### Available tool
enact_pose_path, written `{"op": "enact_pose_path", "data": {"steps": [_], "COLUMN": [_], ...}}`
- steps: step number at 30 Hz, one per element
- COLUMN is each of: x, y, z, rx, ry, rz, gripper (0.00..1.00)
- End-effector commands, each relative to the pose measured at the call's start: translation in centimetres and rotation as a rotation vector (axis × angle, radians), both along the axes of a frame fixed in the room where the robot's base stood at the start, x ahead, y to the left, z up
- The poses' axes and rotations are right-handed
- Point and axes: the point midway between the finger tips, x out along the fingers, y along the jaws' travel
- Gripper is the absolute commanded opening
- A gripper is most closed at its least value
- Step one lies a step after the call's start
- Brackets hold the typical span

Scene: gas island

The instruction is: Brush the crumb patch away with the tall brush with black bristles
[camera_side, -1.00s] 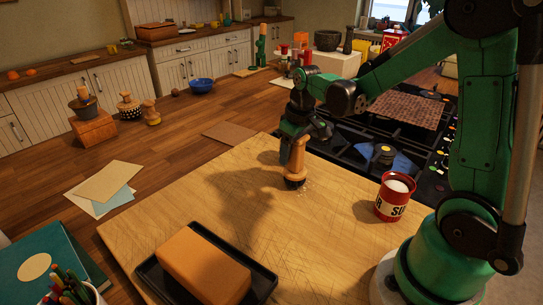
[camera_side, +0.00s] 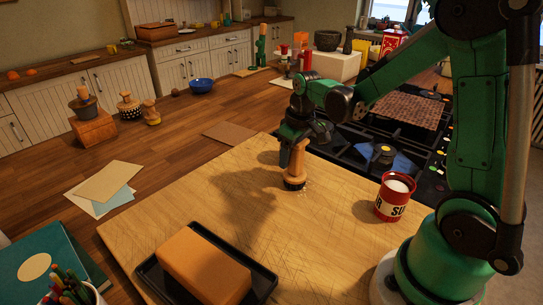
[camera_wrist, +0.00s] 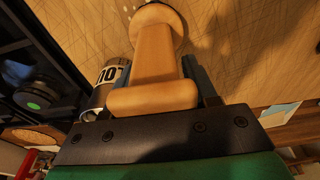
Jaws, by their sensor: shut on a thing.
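The tall brush (camera_side: 297,166) has a wooden handle and a dark band of bristles at its foot. It stands nearly upright on the wooden board (camera_side: 230,215), bristles down at the surface. My gripper (camera_side: 293,148) is shut on its handle from above. In the wrist view the brush handle (camera_wrist: 155,60) sits between the fingers, and its foot is at the top edge. The crumb patch (camera_side: 304,187) shows as a few pale specks at the right of the bristles. The brush may hide part of it.
A red and white sugar tin (camera_side: 393,197) stands right of the brush. A black tray (camera_side: 263,281) with an orange-brown block (camera_side: 204,265) is at the front. The stove (camera_side: 375,155) lies behind the board. The board's left part is clear.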

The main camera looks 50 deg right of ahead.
Motion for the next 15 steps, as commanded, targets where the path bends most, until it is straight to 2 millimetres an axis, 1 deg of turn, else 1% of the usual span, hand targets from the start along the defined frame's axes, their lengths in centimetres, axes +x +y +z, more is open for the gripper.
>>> {"op": "enact_pose_path", "data": {"steps": [5, 12, 15], "x": [-0.4, -2.0, -2.2], "y": [0.0, 0.0, 0.0], "z": [0.0, 0.0, 0.0], "rx": [0.0, 0.0, 0.0], "ry": [0.0, 0.0, 0.0], "rz": [-0.001, -0.001, 0.0], "gripper": [0.0, 0.0, 0.0]}}
